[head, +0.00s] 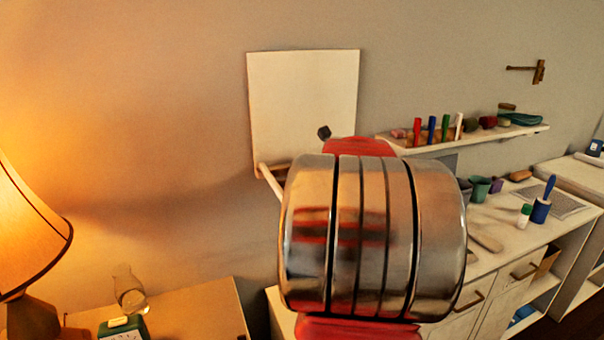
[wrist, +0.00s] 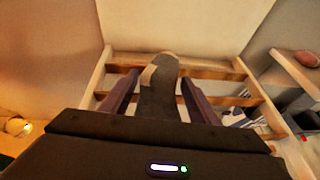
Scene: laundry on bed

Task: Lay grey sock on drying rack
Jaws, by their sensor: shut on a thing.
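The grey sock (wrist: 158,97) is in my gripper (wrist: 157,77) in the wrist view, between the two dark fingers. It has a pale patch near its far end. The wooden drying rack (wrist: 98,80) lies behind and below it, with crosswise slats between two side rails. The sock's far end overlaps the far slats in the picture; I cannot tell whether it touches them. In the head view my arm hides most of the rack, and only its left rail (head: 270,185) shows below a pale panel. The gripper and sock cannot be made out clearly there.
A pale upright panel (head: 303,105) stands at the back of the rack. A wall shelf (head: 465,139) with several small items is to its right, above a cluttered cabinet top (head: 490,250). A lit lamp (head: 30,235) and a glass vessel (head: 130,298) are at lower left.

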